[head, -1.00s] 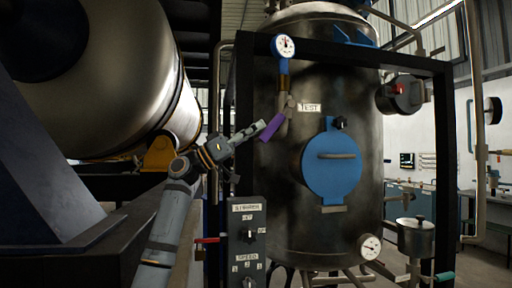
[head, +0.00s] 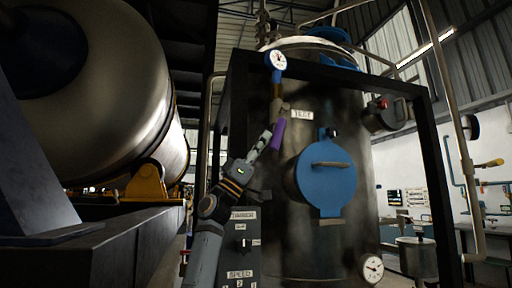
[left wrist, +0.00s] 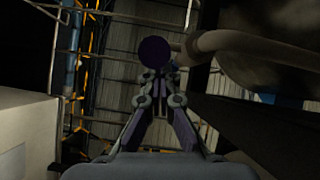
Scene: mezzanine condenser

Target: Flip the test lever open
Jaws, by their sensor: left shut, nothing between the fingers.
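The purple test lever (head: 278,135) hangs under the gauge pipe on the dark tank, beside the TEST label (head: 302,115). It points down and slightly left, more upright than sideways. My left gripper (head: 267,142) is shut and empty, with its fingertips at the lever's left side; whether they touch cannot be told. In the left wrist view the dark purple round end of the lever (left wrist: 154,52) sits just beyond the closed fingertips (left wrist: 158,72). My right gripper is not in view.
A black frame (head: 232,110) stands around the tank, its left post near my arm. A round blue hatch (head: 326,182) is right of the lever. A white gauge (head: 278,61) tops the pipe. A control panel (head: 241,245) stands below my gripper.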

